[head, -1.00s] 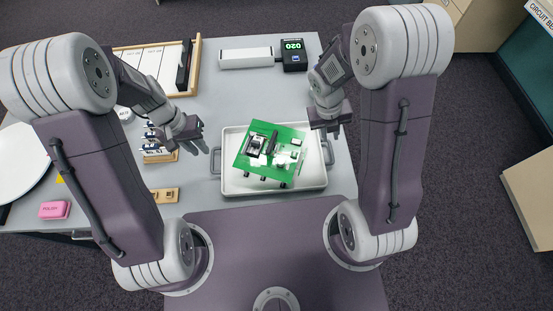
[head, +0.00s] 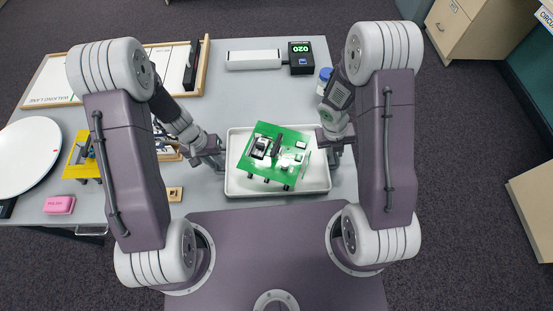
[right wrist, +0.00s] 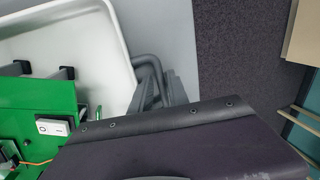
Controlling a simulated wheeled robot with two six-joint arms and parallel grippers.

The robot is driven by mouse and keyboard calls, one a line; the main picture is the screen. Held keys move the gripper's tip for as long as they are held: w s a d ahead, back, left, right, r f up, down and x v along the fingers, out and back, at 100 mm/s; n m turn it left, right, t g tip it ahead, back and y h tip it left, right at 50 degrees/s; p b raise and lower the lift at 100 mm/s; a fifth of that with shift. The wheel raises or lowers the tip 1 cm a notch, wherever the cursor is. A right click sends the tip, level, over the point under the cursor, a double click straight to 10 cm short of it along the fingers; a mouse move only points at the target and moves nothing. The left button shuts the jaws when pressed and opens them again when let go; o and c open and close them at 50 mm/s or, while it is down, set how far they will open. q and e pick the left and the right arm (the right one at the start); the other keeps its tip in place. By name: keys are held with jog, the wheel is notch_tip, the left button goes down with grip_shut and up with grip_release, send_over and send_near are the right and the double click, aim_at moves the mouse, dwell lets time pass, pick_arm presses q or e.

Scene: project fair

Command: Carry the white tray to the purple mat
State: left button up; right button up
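The white tray (head: 238,188) lies on the grey table near its front edge. A green circuit board (head: 262,171) with small parts stands in it, turned at an angle. My left gripper (head: 219,162) is at the tray's left end, its fingers pointing down by the handle. My right gripper (head: 334,153) is at the right end. In the right wrist view, grey fingers (right wrist: 172,90) are at the tray's handle (right wrist: 139,92); whether they grip it is unclear. My grippers mostly hide both handles in the head view. I see no purple mat.
A long white bar and black display box (head: 301,58) stand at the back, with a blue-capped container (head: 325,74) to their right. A white board (head: 125,68), white disc (head: 28,155), yellow piece (head: 84,156) and pink block (head: 59,205) are left. Bare table lies behind the tray.

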pick_arm(q)
grip_shut()
pick_arm(e)
grip_shut()
dwell(1.2)
